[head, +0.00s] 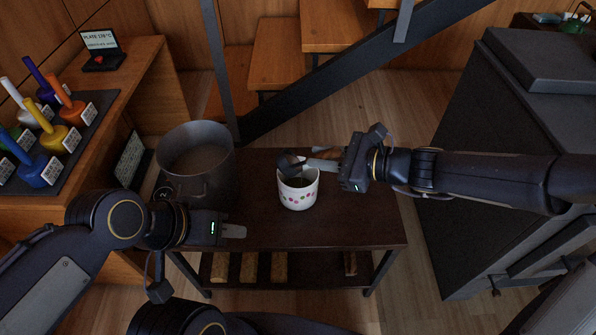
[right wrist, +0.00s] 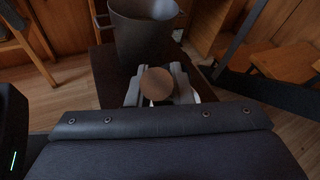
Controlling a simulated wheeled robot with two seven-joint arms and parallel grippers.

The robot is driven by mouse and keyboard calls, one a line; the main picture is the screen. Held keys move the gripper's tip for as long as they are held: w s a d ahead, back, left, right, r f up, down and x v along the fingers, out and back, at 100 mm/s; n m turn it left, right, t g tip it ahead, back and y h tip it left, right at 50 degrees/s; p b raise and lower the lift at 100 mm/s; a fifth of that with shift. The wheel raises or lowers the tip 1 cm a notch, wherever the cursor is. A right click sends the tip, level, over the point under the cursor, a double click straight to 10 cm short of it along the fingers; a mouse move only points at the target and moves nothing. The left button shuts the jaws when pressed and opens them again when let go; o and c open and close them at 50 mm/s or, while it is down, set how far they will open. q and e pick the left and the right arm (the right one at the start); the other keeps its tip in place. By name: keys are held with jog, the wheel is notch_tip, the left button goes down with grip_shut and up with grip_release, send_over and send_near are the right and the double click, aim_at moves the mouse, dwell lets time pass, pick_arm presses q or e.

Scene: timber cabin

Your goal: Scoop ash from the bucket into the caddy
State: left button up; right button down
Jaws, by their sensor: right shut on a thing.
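The grey metal bucket (head: 195,170) stands on the left part of a dark wooden bench; its inside looks grey-brown. It also shows at the top of the right wrist view (right wrist: 143,38). The caddy, a white pot with coloured dots (head: 298,197), stands upright near the bench's middle. My right gripper (head: 325,164) is shut on a scoop with a brown handle; the scoop's dark head (head: 290,164) is over the caddy's rim. The handle's round end (right wrist: 157,84) shows between the fingers. My left gripper (head: 232,231) is in front of the bucket; its finger gap is hidden.
The dark bench (head: 350,215) is clear right of the caddy. A lower shelf holds several wood pieces (head: 250,266). A side table with coloured-handled tools (head: 55,135) stands left. A large dark stove-like block (head: 500,130) stands right. Stairs (head: 280,60) rise behind.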

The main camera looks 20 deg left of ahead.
jog(key=shift+w+d+f+m+y+b, duration=0.25)
jog(key=shift+w+d+m+y+b, duration=0.35)
jog(key=shift+d, duration=0.25)
jog(key=shift+w+d+f+m+y+b, duration=0.25)
jog(key=shift+w+d+m+y+b, duration=0.25)
jog(key=shift+d+y, duration=0.3)
dwell(3.4)
jog(key=a+p, duration=0.1)
jog(key=s+a+r+n+h, duration=0.1)
jog(key=s+a+r+n+h+p, duration=0.1)
jog(key=shift+s+a+p, duration=0.15)
jog(key=shift+a+p, duration=0.05)
jog(key=shift+p, duration=0.15)
jog(key=shift+s+a+f+h, duration=0.1)
jog(key=shift+f+h, duration=0.3)
jog(key=s+a+n+t+h+p, duration=0.3)
jog(key=s+a+n+h+p, duration=0.1)
jog(key=a+h+p, duration=0.3)
jog(key=s+a+p, duration=0.1)
jog(key=a+p, duration=0.1)
jog(key=shift+s+a+f+h+p, duration=0.25)
jog(key=shift+s+f+h+p, duration=0.05)
jog(key=shift+s+f+p, duration=0.1)
